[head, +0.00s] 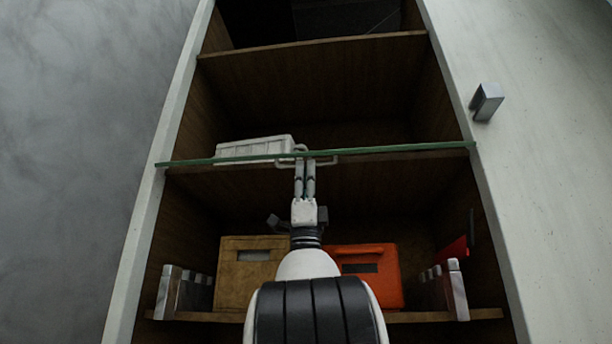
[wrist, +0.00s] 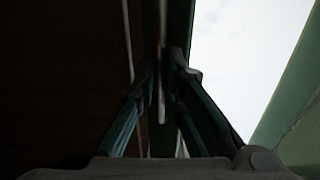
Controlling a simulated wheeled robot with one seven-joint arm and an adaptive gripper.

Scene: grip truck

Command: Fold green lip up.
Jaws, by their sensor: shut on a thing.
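The green lip (head: 400,149) shows edge-on in the head view as a thin strip across the whole cabinet front, at the height of the middle shelf. It tilts slightly, with its right end higher. A pale bar handle (head: 328,160) sits at its middle. My gripper (head: 305,160) reaches up from below and is shut on the handle. In the wrist view my fingers (wrist: 165,85) come together on a thin bar. A greenish surface (wrist: 290,105) shows at the right there. My gripper hides the middle of the handle.
A white basket (head: 255,147) stands on the shelf behind the lip. Below are a tan box (head: 245,280), an orange box (head: 378,272) and metal upright pieces at both sides. A metal knob (head: 486,101) juts from the right panel. The space above the lip looks clear.

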